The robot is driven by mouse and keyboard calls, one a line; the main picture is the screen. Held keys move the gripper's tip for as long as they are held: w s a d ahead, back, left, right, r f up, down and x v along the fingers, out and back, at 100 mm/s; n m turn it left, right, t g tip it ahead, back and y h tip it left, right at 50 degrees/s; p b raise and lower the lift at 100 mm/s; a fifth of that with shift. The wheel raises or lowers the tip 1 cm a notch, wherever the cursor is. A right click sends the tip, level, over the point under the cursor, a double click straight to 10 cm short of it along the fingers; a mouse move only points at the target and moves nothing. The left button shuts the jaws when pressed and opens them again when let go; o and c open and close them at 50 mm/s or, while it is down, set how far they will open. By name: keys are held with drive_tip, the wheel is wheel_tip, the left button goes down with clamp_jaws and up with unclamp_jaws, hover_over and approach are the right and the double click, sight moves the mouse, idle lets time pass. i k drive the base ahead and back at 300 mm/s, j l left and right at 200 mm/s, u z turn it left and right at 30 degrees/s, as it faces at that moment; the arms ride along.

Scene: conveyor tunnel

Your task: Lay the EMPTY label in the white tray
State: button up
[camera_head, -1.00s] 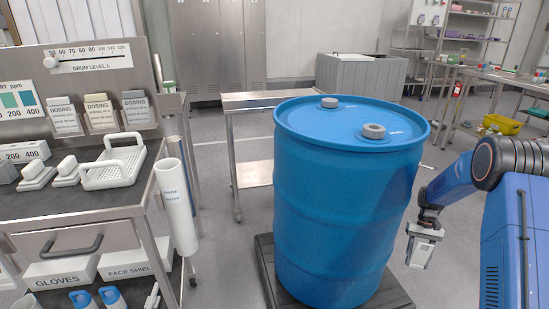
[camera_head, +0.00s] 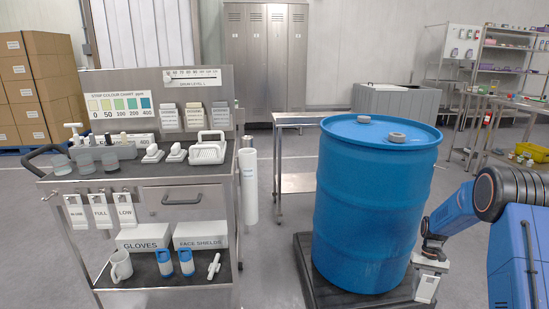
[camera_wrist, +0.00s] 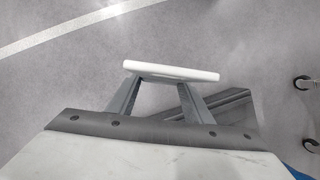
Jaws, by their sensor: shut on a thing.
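A white label-like plate (camera_wrist: 172,73) is held edge-on between the two fingertips of my gripper (camera_wrist: 164,82) in the wrist view. Its lettering is not visible, so I cannot read whether it says EMPTY. In the head view my gripper (camera_head: 431,262) hangs low beside the right side of the blue drum (camera_head: 368,205), and the white piece below it (camera_head: 427,287) shows small. The tray looks empty.
The steel cart (camera_head: 190,197) carries labels marked FULL (camera_head: 100,211) and LOW (camera_head: 125,209) on its front, cups and a colour chart. A white tube (camera_head: 248,187) stands at its right side. The drum stands on a dark pallet (camera_head: 303,245), between cart and arm. Grey floor is open in front.

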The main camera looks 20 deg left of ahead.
sight(209, 154)
drive_tip(key=l+u, duration=0.15)
drive_tip(key=u, duration=0.2)
drive_tip(key=i+l+u, duration=0.15)
drive_tip(key=u, duration=0.3)
drive_tip(key=i+l+u, duration=0.25)
drive_tip(key=i+l, duration=0.2)
